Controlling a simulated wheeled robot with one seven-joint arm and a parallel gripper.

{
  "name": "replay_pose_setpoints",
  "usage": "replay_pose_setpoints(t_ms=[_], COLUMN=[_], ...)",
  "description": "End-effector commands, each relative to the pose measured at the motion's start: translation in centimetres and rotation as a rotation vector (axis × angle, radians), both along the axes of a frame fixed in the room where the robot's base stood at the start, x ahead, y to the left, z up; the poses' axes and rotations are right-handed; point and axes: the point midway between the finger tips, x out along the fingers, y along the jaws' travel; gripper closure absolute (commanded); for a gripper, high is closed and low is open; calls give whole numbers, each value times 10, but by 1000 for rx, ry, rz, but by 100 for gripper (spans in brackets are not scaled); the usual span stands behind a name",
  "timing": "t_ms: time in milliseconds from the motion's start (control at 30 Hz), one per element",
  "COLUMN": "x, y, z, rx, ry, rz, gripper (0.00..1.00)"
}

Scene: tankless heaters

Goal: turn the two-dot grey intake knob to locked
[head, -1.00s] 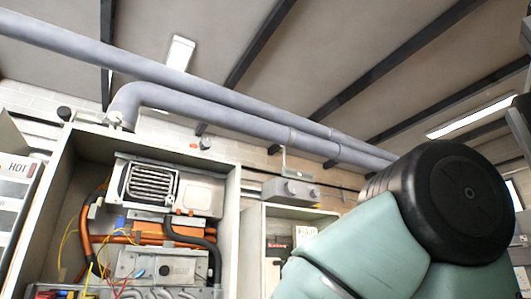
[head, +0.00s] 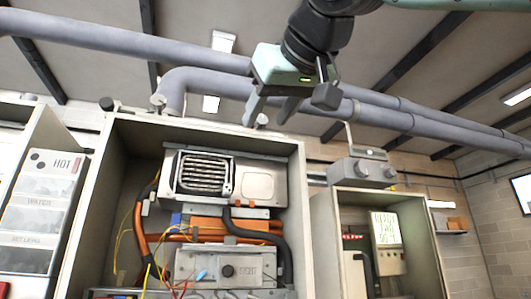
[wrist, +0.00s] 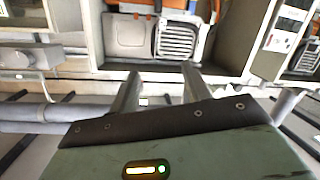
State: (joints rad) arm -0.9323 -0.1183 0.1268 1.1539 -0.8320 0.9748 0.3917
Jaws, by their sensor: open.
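A small grey round knob (head: 262,119) sits above the open middle cabinet, seen between my gripper's fingers in the head view. Another light knob or fitting (head: 158,99) stands near that cabinet's top left, and a black one (head: 107,103) left of it. Dot marks are too small to read on any of them, so I cannot tell which is the two-dot intake knob. My gripper (head: 267,121) is open and empty, fingers pointing down in front of the pipes. In the wrist view my gripper (wrist: 160,68) points toward the cabinet's top edge, apart from it.
Two thick grey pipes (head: 400,118) run across above the cabinets. The middle cabinet (head: 90,215) holds a vented unit (head: 205,175), hoses and wires. A grey box (head: 362,172) with round ends sits above the right cabinet (head: 322,235). A HOT-labelled panel (head: 50,190) is at left.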

Motion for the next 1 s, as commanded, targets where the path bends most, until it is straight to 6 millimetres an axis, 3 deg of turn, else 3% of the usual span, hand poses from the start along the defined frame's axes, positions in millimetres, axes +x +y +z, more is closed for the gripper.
replay_pose_setpoints(t_ms=[33,100,233,467,1000], x=[-7,-13,-20,1,106], y=[-12,-27,-44,-41,-6], z=[29,58,85,92,94], rx=[50,102,156,163,160], ry=[-44,-88,-129,-137,-136], rz=[-15,-40,-67,-75,-75], gripper=[52,52,52,52,52])
